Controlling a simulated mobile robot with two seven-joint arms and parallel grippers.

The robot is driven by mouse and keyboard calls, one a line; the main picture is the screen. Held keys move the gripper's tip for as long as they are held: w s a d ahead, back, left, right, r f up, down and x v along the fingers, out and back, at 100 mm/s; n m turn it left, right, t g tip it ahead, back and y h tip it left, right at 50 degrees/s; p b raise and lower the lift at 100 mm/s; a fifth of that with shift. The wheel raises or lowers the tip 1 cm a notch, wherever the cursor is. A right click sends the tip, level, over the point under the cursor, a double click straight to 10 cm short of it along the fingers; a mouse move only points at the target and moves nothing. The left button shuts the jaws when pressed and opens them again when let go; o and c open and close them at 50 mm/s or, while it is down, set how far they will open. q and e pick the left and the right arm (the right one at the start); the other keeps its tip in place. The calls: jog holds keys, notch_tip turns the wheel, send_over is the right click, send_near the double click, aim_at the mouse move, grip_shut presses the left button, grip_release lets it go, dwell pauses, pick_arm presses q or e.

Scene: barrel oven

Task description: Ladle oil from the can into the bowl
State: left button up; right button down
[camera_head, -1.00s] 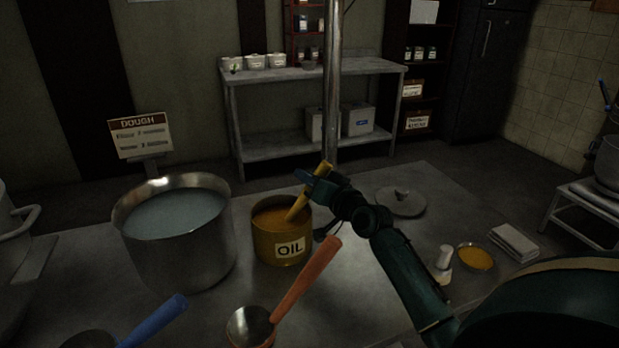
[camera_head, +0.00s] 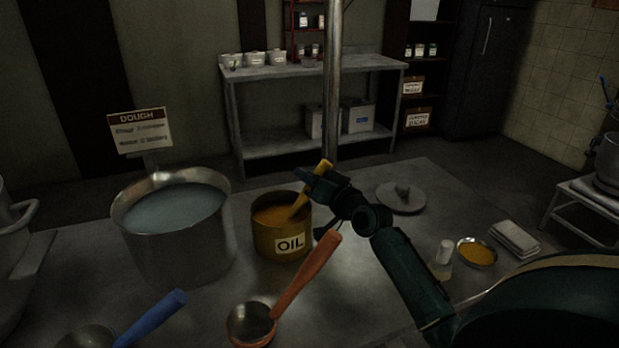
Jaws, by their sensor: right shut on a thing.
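The yellow can (camera_head: 266,240) labelled OIL stands on the metal table, with orange-brown oil (camera_head: 272,215) inside. A ladle with a yellow handle (camera_head: 299,207) leans in the can, its lower end hidden in the oil. My right gripper (camera_head: 318,179) is shut on the upper part of this handle, above and to the right of the can. A large metal pot (camera_head: 182,245) of pale liquid stands left of the can. A shallow bowl (camera_head: 477,253) with yellow contents sits at the right; I cannot tell whether it is the task's bowl. My left gripper is not in view.
An orange-handled ladle (camera_head: 302,283) and a blue-handled ladle (camera_head: 150,318) are at the front. A round lid (camera_head: 401,199) lies behind my right arm. A small bottle (camera_head: 442,259) and folded cloths (camera_head: 514,238) are at the right. A DOUGH sign (camera_head: 140,132) stands behind the pot.

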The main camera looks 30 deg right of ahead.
pick_arm(q)
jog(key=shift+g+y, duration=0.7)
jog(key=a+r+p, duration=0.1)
jog(key=p, duration=0.2)
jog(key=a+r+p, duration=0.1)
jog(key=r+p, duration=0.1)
jog(key=p, duration=0.2)
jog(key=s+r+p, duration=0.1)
jog(key=p, duration=0.3)
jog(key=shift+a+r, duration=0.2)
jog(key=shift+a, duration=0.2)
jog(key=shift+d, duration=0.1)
